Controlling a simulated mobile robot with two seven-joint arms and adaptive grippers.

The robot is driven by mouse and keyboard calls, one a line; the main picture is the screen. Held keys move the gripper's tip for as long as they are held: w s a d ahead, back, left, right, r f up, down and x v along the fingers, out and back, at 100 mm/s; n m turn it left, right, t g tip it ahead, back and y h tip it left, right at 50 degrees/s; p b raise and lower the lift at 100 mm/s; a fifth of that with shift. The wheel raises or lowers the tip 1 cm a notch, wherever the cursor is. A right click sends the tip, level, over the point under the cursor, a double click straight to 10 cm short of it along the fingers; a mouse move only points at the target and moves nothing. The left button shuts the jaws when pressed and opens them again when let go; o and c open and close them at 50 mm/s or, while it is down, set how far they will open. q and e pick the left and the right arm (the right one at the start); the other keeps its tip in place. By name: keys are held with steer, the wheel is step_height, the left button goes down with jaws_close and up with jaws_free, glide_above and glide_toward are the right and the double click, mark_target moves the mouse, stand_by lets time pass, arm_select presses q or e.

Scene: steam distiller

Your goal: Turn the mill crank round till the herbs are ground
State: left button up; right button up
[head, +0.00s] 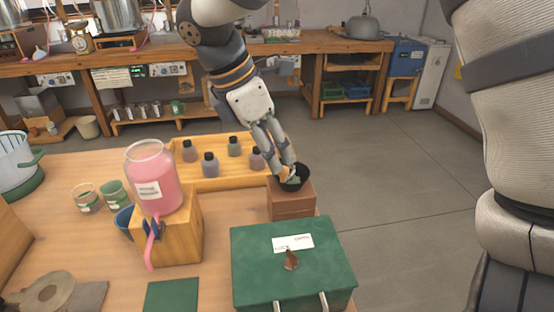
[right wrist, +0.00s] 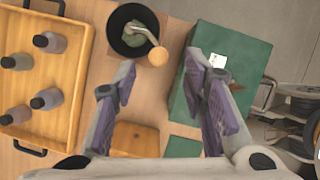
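The mill is a dark round bowl (head: 296,185) on a brown wooden box (head: 290,203) near the table's far right edge. In the right wrist view the bowl (right wrist: 118,42) shows from above, with grey-green herbs (right wrist: 133,36) inside. A pale crank arm (right wrist: 146,32) ends in a round tan knob (right wrist: 158,56) at the bowl's rim. My right gripper (head: 284,165) is over the mill, fingers pointing down. In the right wrist view the gripper (right wrist: 162,74) has its purple-padded fingers apart, with the knob lined up between the tips. I cannot tell how deep the knob sits. My left gripper is out of view.
A green case (head: 290,262) with a label and a brown thing on top stands in front of the mill. A wooden tray (head: 205,184) with several dark-capped bottles lies left. A pink jar (head: 151,180) stands on a wooden stand (head: 181,240). Floor is right.

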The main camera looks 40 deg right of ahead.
steer(key=x, duration=0.4)
steer(key=shift+f, duration=0.15)
steer(key=shift+w, duration=0.1)
jaws_close()
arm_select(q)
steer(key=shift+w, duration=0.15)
arm_select(e)
steer(key=shift+w, duration=0.1)
